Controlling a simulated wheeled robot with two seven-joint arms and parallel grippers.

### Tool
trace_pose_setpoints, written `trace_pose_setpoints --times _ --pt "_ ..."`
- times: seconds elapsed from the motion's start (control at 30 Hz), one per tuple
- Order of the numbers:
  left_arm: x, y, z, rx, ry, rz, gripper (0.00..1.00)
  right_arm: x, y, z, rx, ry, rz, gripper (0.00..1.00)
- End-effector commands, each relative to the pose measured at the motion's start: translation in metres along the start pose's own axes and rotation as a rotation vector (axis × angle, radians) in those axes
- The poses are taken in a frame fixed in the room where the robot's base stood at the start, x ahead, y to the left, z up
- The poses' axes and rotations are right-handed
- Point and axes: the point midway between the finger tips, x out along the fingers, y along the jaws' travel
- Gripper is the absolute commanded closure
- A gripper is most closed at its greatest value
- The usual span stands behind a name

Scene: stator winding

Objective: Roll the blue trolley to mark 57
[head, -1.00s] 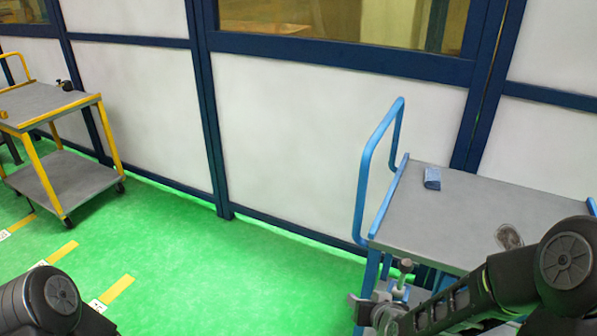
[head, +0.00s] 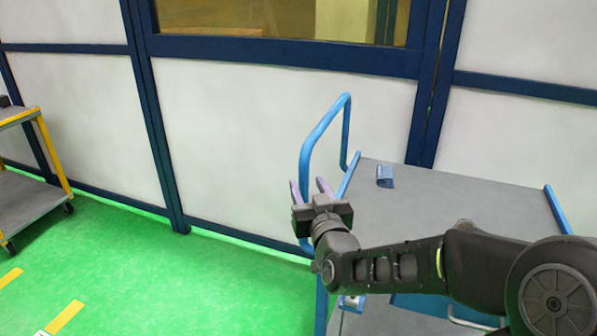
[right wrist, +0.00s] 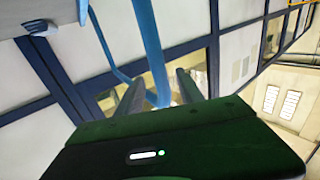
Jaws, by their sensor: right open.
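The blue trolley (head: 432,205) stands at the right in the head view, close to the wall, with a grey top and a blue tube push handle (head: 346,130) at its left end. My right gripper (head: 309,184) is open at the handle's near side, fingers pointing up. In the right wrist view the blue handle tube (right wrist: 150,45) shows between the two spread fingers (right wrist: 160,92); I cannot tell whether they touch it. My right arm hides part of the trolley's near side. My left gripper is out of view. No number 57 is legible.
A yellow trolley (head: 45,152) stands at the left. Yellow floor strips (head: 65,317) lie at lower left. The green floor (head: 225,285) between the trolleys is clear; a panelled wall closes the back.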

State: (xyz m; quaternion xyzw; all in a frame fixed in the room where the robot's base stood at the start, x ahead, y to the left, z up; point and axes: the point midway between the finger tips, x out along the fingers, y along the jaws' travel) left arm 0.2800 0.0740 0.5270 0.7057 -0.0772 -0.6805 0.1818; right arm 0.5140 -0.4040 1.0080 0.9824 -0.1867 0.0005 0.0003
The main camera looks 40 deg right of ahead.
Motion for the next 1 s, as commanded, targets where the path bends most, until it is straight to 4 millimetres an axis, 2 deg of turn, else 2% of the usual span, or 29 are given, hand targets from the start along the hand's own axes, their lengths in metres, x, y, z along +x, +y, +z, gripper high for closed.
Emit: trace_pose_setpoints --times 0.3,0.5,0.83,1.0 --pt "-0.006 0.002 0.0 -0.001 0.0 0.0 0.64 0.046 -0.001 0.0 0.0 -0.002 -0.001 0.56" --pt "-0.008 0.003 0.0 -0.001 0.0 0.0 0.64 0.068 0.0 0.0 0.0 -0.001 -0.001 0.56" --pt "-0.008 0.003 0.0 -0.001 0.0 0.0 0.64 0.071 0.0 0.001 0.0 -0.001 -0.001 0.57" --pt "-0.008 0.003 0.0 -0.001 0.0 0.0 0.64 0.071 0.0 0.001 0.0 -0.001 -0.001 0.71"
